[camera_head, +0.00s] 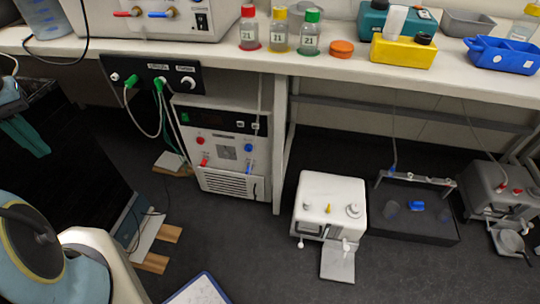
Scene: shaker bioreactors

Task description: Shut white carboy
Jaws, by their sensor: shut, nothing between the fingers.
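The white carboy (328,204) stands on the dark floor below the bench, right of the bench leg. It is a boxy white container with small fittings and a yellow piece on top. A flat pale flap (338,262) extends from its lower front toward the camera, apparently lying low near the floor. I cannot tell from here how the flap joins the body. My gripper is not visible; only parts of my arm show at the lower left, well away from the carboy.
Right of the carboy is a dark tray (416,210) with a blue item, then a grey carboy-like unit (496,188). A control unit (225,148) stands to its left. The bench (400,80) overhangs behind. Floor in front is mostly clear; a clipboard (198,290) lies at the bottom edge.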

